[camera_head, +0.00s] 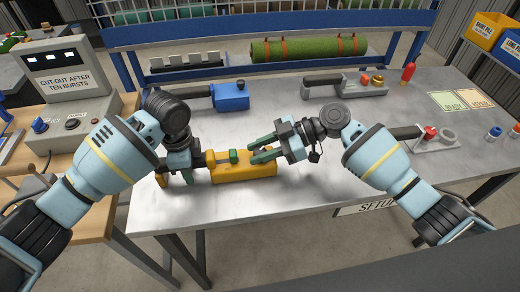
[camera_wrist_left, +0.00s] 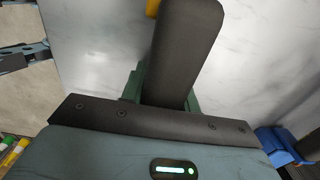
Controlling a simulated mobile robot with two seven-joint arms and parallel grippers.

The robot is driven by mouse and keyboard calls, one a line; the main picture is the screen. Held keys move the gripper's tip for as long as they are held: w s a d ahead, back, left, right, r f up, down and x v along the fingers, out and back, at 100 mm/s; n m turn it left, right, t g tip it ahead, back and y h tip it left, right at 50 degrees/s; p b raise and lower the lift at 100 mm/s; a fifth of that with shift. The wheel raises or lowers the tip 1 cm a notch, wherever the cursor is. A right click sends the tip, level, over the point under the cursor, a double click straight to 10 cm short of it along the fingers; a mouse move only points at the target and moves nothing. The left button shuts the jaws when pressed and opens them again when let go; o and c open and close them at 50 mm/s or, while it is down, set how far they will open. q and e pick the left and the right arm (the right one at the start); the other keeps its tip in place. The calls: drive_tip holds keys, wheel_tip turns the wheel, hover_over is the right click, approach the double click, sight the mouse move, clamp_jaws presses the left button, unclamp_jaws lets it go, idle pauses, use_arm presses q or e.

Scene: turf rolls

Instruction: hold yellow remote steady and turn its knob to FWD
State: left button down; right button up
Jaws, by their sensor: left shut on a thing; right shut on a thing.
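The yellow remote (camera_head: 243,174) lies on the steel table in the head view, with a dark handle at its left end. The handle (camera_wrist_left: 185,50) fills the middle of the left wrist view. My left gripper (camera_head: 174,176) is shut on this handle, its green fingers on either side. The FWD mark and knob direction cannot be read.
Behind stand a blue remote (camera_head: 230,96) and a grey remote (camera_head: 355,87) with a handle. A red bottle (camera_head: 408,73) and a grey device with a red knob (camera_head: 437,138) are at the right. A control box (camera_head: 68,95) stands left. The front table strip is clear.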

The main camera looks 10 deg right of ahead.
use_arm(q)
drive_tip(key=shift+s+f, duration=0.2)
drive_tip(key=shift+f, duration=0.2)
use_arm(e)
drive_tip(key=o, duration=1)
drive_tip(key=shift+f, duration=0.25)
drive_tip(key=shift+r, duration=0.1)
drive_tip(key=v, duration=1.2)
drive_tip(key=shift+s, duration=0.1)
use_arm(q)
drive_tip(key=c, duration=1.4)
unclamp_jaws()
drive_tip(key=o, duration=0.4)
drive_tip(key=shift+r, duration=0.15)
drive_tip(key=shift+o, duration=0.2)
drive_tip(key=shift+w, duration=0.15)
